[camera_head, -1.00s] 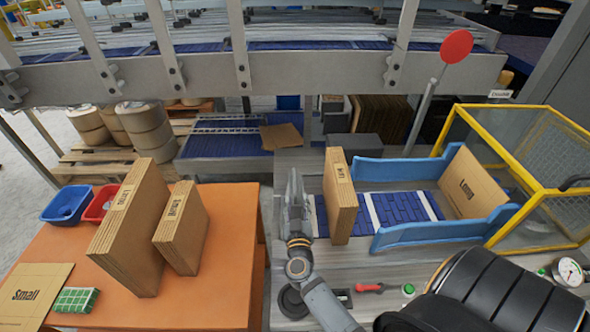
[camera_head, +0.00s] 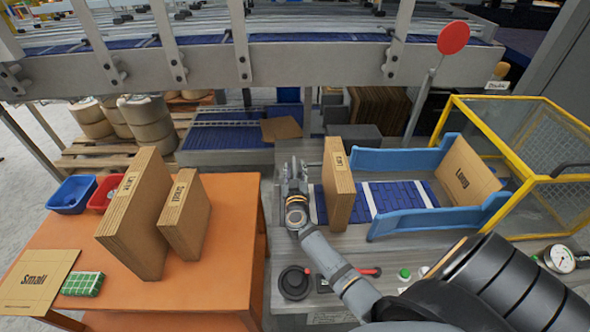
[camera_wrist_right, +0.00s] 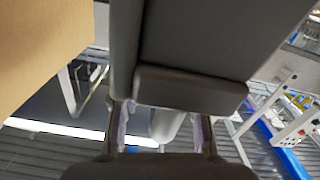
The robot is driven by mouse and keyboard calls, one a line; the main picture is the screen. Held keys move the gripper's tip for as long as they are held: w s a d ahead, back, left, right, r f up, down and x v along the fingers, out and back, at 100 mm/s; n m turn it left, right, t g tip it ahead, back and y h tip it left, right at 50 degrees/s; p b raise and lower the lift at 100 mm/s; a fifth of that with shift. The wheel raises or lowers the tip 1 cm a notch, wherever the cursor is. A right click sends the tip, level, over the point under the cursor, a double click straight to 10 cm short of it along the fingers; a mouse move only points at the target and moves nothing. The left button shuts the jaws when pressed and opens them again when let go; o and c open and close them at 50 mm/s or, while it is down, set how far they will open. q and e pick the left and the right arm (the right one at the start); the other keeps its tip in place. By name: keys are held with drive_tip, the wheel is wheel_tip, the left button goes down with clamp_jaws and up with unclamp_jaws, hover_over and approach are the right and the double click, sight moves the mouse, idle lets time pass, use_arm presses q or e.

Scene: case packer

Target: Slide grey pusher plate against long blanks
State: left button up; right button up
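The cardboard long blanks (camera_head: 338,190) stand upright as a block on the near left part of the blue belt, left of the blue side guides. My right gripper (camera_head: 294,172) is left of the blanks, apart from them, at the belt's left end. In the right wrist view its two fingers (camera_wrist_right: 162,128) are spread apart, with a grey block (camera_wrist_right: 190,92) just beyond them. This block looks like the grey pusher plate; I cannot pick it out clearly in the head view. A cardboard face fills the wrist view's upper left. My left gripper is out of view.
Blue guides (camera_head: 440,215) flank the belt, with a Long-marked cardboard panel (camera_head: 463,170) at its far right beside a yellow-framed guard (camera_head: 515,150). An orange table (camera_head: 220,250) at left holds more blanks.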

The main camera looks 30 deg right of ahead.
drive_tip(key=shift+c, duration=1.2)
drive_tip(key=shift+a, duration=0.1)
drive_tip(key=c, duration=0.5)
clamp_jaws()
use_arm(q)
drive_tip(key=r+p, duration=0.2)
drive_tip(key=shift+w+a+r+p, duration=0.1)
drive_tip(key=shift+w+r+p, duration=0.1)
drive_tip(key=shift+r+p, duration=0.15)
use_arm(e)
drive_tip(key=d, duration=0.1)
drive_tip(key=s+d, duration=0.2)
drive_tip(key=d, duration=0.1)
drive_tip(key=shift+s, duration=0.25)
drive_tip(key=o, duration=0.7)
unclamp_jaws()
drive_tip(key=shift+a, duration=0.1)
drive_tip(key=shift+o, duration=0.3)
